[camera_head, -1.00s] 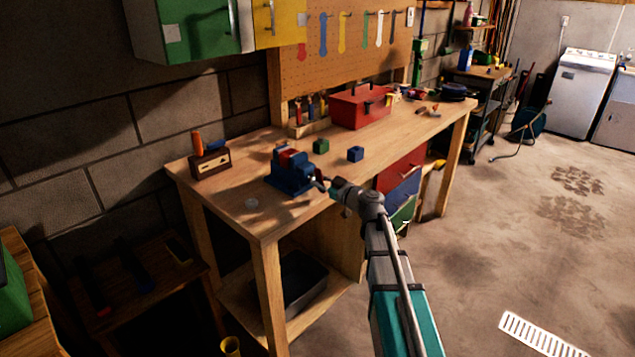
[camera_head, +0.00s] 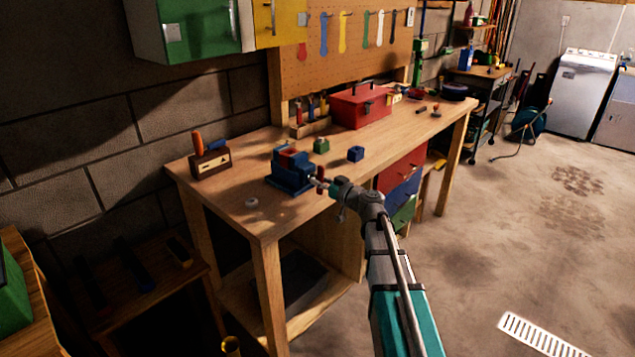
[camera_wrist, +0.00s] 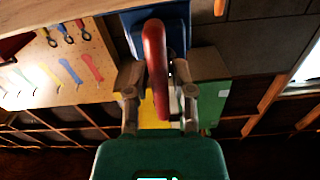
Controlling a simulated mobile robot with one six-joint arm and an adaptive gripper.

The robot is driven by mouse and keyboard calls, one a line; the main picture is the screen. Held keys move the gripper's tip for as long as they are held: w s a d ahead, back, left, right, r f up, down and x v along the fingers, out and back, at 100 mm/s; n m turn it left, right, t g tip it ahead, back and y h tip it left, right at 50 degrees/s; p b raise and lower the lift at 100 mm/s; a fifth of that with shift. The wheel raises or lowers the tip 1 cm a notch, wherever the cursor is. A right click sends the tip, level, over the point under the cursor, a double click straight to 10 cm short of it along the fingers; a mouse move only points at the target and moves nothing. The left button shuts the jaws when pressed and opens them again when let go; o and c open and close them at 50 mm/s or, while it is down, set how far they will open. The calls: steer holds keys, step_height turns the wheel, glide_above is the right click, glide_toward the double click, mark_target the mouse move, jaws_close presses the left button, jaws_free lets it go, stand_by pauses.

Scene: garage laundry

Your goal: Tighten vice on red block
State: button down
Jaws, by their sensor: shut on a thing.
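The blue vice (camera_head: 291,172) stands near the front left part of the workbench (camera_head: 240,214). The red block (camera_head: 290,151) shows at the top of the vice, between its jaws; I cannot tell how tightly they press on it. My gripper (camera_head: 324,183) is at the handle side of the vice, at the bench's front edge. In the wrist view my gripper (camera_wrist: 157,92) is shut on the red vice handle (camera_wrist: 154,60), which runs between the fingers. The blue vice body (camera_wrist: 178,30) shows behind the handle there.
A green block (camera_head: 321,146) and a blue block (camera_head: 355,154) stand right of the vice. A red toolbox (camera_head: 360,106) is farther back. A wooden holder (camera_head: 211,162) with an orange-handled tool stands left. A small white round thing (camera_head: 252,202) lies near the front left.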

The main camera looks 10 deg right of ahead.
steer(key=m, duration=0.5)
steer(key=shift+s, duration=0.15)
stand_by(1.1)
steer(key=c, duration=0.6)
jaws_free()
steer(key=shift+c, duration=0.2)
steer(key=shift+s+d, duration=0.1)
steer(key=v, duration=1.1)
steer(key=shift+s+d, duration=0.25)
